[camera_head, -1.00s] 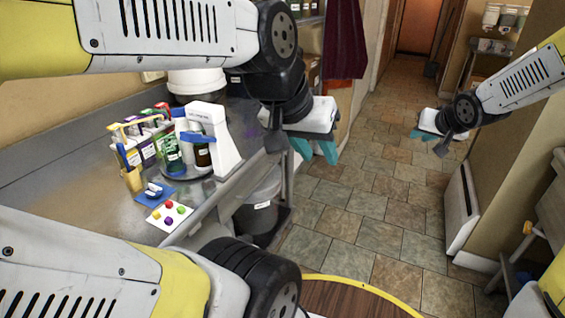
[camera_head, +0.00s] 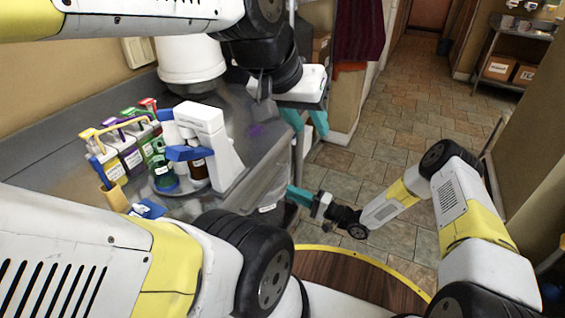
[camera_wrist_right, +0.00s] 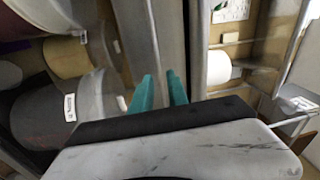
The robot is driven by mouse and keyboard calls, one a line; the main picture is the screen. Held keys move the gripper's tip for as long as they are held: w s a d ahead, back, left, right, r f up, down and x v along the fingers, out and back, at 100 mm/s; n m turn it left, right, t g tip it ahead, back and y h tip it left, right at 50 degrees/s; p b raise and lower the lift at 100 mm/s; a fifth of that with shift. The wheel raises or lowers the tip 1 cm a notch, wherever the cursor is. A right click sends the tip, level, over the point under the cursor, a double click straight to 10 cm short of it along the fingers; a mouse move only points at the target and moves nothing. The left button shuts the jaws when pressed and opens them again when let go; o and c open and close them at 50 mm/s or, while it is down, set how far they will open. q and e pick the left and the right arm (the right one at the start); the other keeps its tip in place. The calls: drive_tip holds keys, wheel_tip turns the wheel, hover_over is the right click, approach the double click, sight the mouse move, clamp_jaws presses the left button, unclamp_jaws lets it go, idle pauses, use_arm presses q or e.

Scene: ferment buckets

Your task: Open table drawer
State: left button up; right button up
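The metal table (camera_head: 257,130) runs along the left of the head view. A drawer front cannot be made out; the table's front is mostly hidden by my arms. My right gripper (camera_head: 294,195) is close to the table's front side, pointing left toward it. In the right wrist view its teal fingers (camera_wrist_right: 161,90) stand apart with nothing between them, in front of a grey metal edge (camera_wrist_right: 158,35); contact cannot be told.
Grey bins (camera_wrist_right: 38,125) sit low in the wrist view. The tiled floor (camera_head: 385,140) is open to the right.

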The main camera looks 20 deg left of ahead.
sight(269, 187)
drive_tip(key=shift+g+y, duration=0.3)
drive_tip(key=shift+y, duration=0.3)
drive_tip(key=a, duration=0.3)
drive_tip(key=s+a, duration=0.1)
drive_tip(key=a, duration=0.4)
drive_tip(key=shift+s+a+r, duration=0.15)
drive_tip(key=shift+a+r, duration=0.1)
drive_tip(key=shift+a, duration=0.15)
clamp_jaws()
drive_tip(key=shift+f, duration=0.1)
idle(0.5)
